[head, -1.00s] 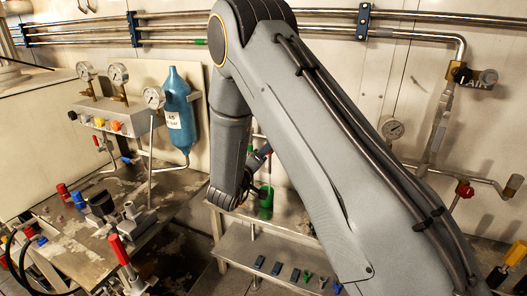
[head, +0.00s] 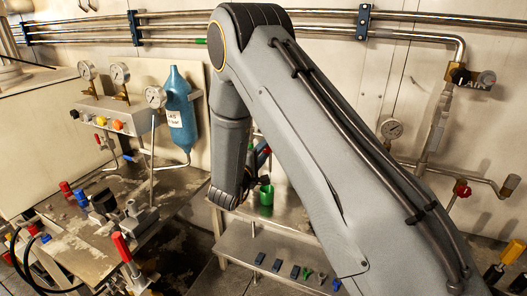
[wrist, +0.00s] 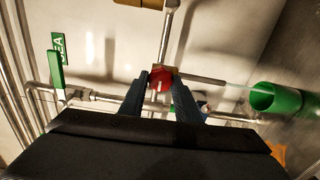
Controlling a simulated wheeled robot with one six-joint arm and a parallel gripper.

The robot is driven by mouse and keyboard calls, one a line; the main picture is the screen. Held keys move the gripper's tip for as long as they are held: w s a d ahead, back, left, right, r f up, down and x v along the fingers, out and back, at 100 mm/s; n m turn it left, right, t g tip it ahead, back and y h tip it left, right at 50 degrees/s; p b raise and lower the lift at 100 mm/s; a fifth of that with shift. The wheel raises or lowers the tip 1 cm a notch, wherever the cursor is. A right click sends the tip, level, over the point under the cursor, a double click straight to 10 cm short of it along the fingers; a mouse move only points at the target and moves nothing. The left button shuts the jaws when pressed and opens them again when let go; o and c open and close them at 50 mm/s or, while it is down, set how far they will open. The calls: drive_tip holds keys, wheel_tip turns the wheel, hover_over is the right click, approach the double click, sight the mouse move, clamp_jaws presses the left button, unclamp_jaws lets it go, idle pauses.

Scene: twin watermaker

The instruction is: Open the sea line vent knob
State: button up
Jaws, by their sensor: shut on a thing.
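The sea line vent knob (wrist: 159,79) is a small red knob on a metal fitting, in the middle of the wrist view. My gripper (wrist: 160,82) has its two dark blue fingers on either side of it and is shut on it. The fingers hide the sides of the knob. A green "SEA" tag (wrist: 58,48) and a green lever handle (wrist: 56,72) are to the left. In the head view my gripper (head: 261,158) is partly hidden behind my arm, with a little red showing at it.
A green cup (wrist: 276,99) is to the right of the knob; it also shows in the head view (head: 266,195). Metal pipes (wrist: 95,96) run close by the fingers. A shelf (head: 235,245) with several small blue and green pieces is below.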

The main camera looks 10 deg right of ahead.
drive_tip(key=shift+a, duration=0.1)
idle(0.3)
drive_tip(key=o, duration=1)
drive_tip(key=b+v, duration=0.3)
drive_tip(key=v, duration=0.4)
drive_tip(key=shift+s+a, duration=0.2)
drive_tip(key=shift+s, duration=0.05)
drive_tip(key=shift+w, duration=0.1)
